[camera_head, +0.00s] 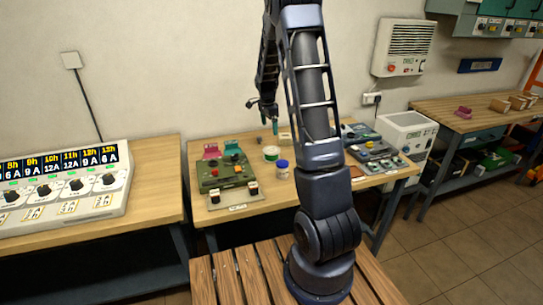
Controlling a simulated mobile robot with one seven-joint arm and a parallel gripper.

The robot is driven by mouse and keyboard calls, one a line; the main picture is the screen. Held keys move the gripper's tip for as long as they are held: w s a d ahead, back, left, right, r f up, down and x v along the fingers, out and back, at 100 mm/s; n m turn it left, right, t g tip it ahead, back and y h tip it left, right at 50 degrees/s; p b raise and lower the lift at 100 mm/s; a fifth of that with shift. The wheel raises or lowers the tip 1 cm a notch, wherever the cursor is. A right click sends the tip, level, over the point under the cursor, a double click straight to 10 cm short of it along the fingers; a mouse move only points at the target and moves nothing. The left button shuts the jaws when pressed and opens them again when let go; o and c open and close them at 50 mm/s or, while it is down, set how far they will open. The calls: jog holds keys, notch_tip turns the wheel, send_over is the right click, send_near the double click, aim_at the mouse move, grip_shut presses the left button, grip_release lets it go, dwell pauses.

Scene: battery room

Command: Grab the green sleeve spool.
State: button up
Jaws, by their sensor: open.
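The green sleeve spool (271,154) appears to be the small green-and-white cylinder standing on the middle wooden table (235,217). A white jar with a blue lid (283,171) stands close in front of it, slightly to the right. My gripper (263,121) is open and points down, above and behind the spool in the picture. It is small and dark here, and I see nothing held in it. My arm hides part of the table to the right of the spool.
Grey devices (368,145) sit at the table's right side. A large charger panel (65,187) fills the left table. A white cabinet (406,140) stands at right.

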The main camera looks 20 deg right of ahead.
jog(key=m, duration=0.2)
send_near(271, 150)
jog(key=shift+w+a+f+g, duration=0.1)
jog(key=shift+w+f+g, duration=0.1)
jog(key=shift+g, duration=0.1)
jog(key=shift+d+f, duration=0.2)
jog(key=shift+f, duration=1.6)
jog(key=shift+d+f, duration=0.2)
jog(key=shift+f, duration=1.6)
jog(key=shift+d+f, duration=0.25)
jog(key=shift+f, duration=1.55)
jog(key=c, duration=0.8)
jog(key=shift+r, duration=0.1)
